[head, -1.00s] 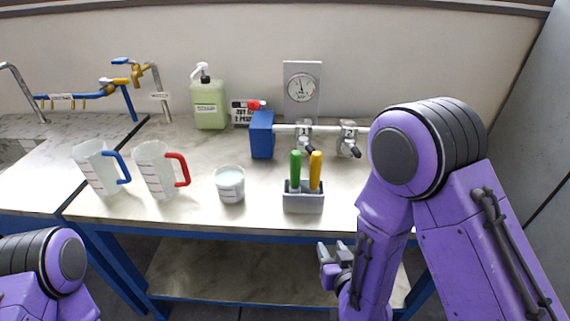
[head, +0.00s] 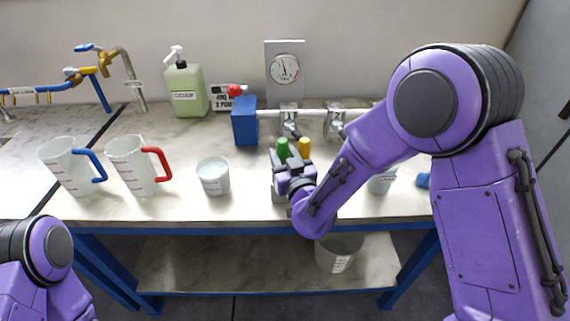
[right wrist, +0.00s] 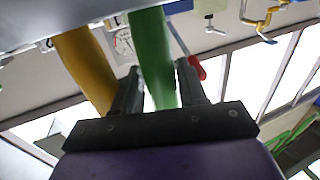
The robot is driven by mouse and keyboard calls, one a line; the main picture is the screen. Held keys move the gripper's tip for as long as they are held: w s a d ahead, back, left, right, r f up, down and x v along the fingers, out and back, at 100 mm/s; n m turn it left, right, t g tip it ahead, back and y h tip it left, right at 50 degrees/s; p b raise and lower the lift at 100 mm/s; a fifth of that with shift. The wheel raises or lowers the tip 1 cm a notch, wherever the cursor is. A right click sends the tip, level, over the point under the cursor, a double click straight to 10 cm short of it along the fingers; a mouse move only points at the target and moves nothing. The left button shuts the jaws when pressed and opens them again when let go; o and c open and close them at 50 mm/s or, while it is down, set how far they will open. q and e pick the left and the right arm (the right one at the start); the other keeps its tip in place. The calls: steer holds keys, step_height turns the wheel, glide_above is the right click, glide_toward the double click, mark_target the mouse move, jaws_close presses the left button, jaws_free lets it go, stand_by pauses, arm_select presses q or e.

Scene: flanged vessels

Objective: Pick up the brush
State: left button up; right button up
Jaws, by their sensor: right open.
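Two upright handles, one green (head: 283,149) and one yellow (head: 304,147), stand in a grey holder (head: 277,188) at the bench's front. The brush heads are hidden, and my right gripper (head: 292,178) covers most of the holder in the head view. In the right wrist view, the green handle (right wrist: 152,55) lies between the open fingers of my right gripper (right wrist: 160,90). The yellow handle (right wrist: 86,68) is outside them, beside the left finger. I cannot tell whether either finger touches green. My left gripper is out of view.
Behind the holder are a blue box (head: 245,122) and a pipe with valves (head: 335,118). A white beaker (head: 213,176) and a red-handled jug (head: 133,165) stand to the left. A cup (head: 382,181) stands right, partly behind my arm.

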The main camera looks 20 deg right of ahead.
steer(key=shift+a+f, duration=0.1)
steer(key=c, duration=0.7)
